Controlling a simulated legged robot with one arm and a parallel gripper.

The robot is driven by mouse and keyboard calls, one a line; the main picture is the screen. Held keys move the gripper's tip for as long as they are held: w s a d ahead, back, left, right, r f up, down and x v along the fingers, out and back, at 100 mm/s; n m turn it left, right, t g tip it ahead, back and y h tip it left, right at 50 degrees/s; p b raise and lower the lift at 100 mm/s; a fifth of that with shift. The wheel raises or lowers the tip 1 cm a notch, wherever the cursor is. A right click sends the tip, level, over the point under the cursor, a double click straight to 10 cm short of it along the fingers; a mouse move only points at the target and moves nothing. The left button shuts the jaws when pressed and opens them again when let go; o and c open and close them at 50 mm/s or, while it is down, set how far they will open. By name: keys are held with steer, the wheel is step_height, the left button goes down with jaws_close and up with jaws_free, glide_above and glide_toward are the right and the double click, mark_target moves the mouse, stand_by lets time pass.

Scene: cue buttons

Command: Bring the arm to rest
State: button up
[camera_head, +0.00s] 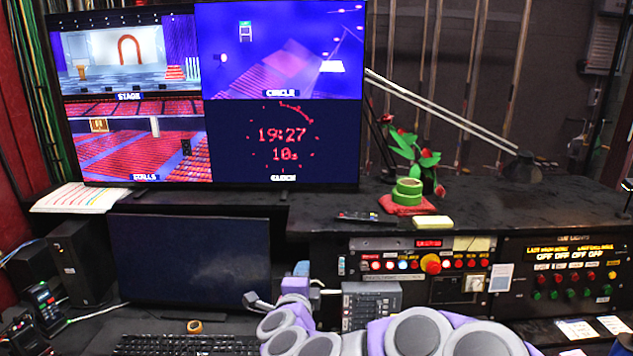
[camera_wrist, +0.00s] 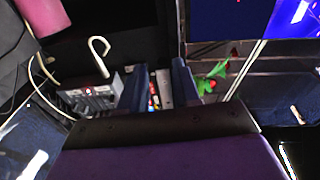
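My arm (camera_head: 350,335) reaches in from the bottom of the head view, with grey round joints and lilac links, above the front of the desk. My gripper (camera_wrist: 159,82) shows in the wrist view as two dark blue fingers standing apart. The gap between them holds nothing; part of a panel with coloured buttons shows behind it. In the head view I cannot clearly make out the fingers. The cue panel (camera_head: 430,245) has a row of lit buttons and a larger red-orange knob (camera_head: 431,264). The arm appears apart from these buttons.
A large screen (camera_head: 280,140) stands at the back, with a dark monitor (camera_head: 190,262) and keyboard (camera_head: 185,345) below. A grey box with sliders (camera_head: 371,303) stands near my arm.

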steer(key=s+a+r+n+g+y, duration=0.2)
steer(key=s+a+r+n+y, duration=0.35)
steer(key=n+y, duration=0.25)
steer(key=s+a+f+n+g+y, duration=0.2)
steer(key=s+n+g, duration=0.2)
steer(key=s+n, duration=0.2)
steer(key=s+d+f+n+g+h, duration=0.1)
steer(key=s+d+f+g+h, duration=0.1)
steer(key=s+d, duration=0.6)
steer(key=s+d+f+n+g+h, duration=0.2)
steer(key=s+d+f+g, duration=0.3)
steer(key=s, duration=0.9)
steer(key=s+d+f+n+g+h, duration=0.1)
steer(key=s+d+f+g+h, duration=0.3)
steer(key=s+d, duration=0.6)
steer(key=shift+s+d+n+g, duration=0.3)
steer(key=shift+s+d+g, duration=0.1)
steer(key=shift+d+g, duration=0.35)
